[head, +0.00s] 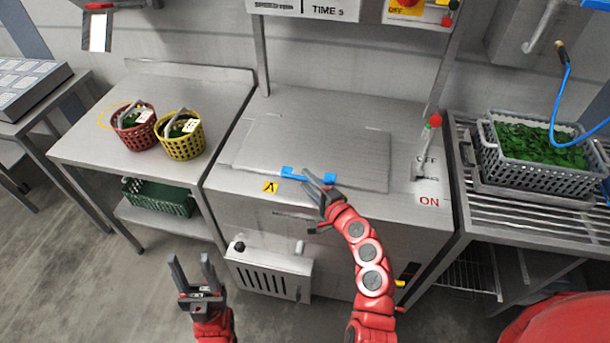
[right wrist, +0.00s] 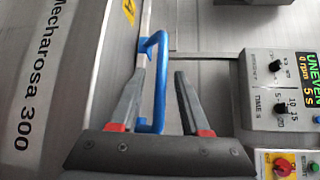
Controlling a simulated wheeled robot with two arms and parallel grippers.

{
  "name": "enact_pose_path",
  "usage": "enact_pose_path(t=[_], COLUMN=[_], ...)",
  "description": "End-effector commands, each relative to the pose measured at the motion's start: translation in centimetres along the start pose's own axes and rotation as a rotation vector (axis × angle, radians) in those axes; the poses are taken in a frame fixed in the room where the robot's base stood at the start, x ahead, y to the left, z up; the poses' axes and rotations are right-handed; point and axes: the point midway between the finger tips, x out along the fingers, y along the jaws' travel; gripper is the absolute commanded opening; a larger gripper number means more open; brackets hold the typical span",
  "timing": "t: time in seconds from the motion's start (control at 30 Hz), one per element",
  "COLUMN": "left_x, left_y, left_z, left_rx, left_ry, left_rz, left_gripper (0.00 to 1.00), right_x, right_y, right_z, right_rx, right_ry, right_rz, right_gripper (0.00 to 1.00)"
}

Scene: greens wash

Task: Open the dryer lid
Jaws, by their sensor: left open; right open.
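The dryer is a steel cabinet in the middle of the head view. Its flat grey lid (head: 345,153) lies level on top, closed. The blue bar handle (head: 292,171) sits at the lid's front edge, and it also shows in the right wrist view (right wrist: 161,60). My right gripper (head: 316,182) is at the handle and hides part of it. In the right wrist view its fingers (right wrist: 157,82) are apart, and the handle appears between them, closer to the left finger. Whether they touch it is unclear. My left gripper (head: 192,268) is open and empty, low in front of the dryer.
A lever with a red knob (head: 435,121) stands at the dryer's right, by ON/OFF marks. A red basket (head: 134,128) and a yellow basket (head: 181,140) stand on the left table. A grey crate of greens (head: 500,165) is on the right rack. A control panel (head: 305,8) hangs above.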

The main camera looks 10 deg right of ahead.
Motion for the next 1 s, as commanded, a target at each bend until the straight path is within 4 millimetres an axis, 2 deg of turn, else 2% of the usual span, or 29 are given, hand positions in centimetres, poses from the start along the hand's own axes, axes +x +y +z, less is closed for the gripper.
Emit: enact_pose_path(t=[0.2, 0.5, 0.53, 0.7, 0.8, 1.0], left_x=[0.3, 0.3, 0.3, 0.3, 0.3, 0.3], left_y=[0.0, 0.0, 0.0, 0.0, 0.0, 0.0], left_z=[-0.1, 0.0, 0.0, 0.0, 0.0, 0.0], left_rx=[0.0, 0.0, 0.0, 0.0, 0.0, 0.0], left_ry=[0.0, 0.0, 0.0, 0.0, 0.0, 0.0], left_rz=[0.0, 0.0, 0.0, 0.0, 0.0, 0.0], left_gripper=[0.5, 0.5, 0.5, 0.5, 0.5, 0.5], right_x=[1.8, 2.0, 2.0, 1.9, 1.9, 1.9], right_y=[-0.2, -0.1, -0.1, -0.1, -0.1, 0.0], right_z=[-0.1, -0.1, -0.1, -0.1, -0.1, -0.1], right_rx=[-0.002, -0.001, -0.001, -0.001, -0.001, -0.001], right_ry=[0.002, 0.002, 0.002, 0.002, 0.002, 0.002], right_rz=[-0.002, -0.001, -0.001, -0.001, -0.001, -0.001], right_gripper=[0.46, 0.46, 0.45, 0.14, 0.0, 0.0])
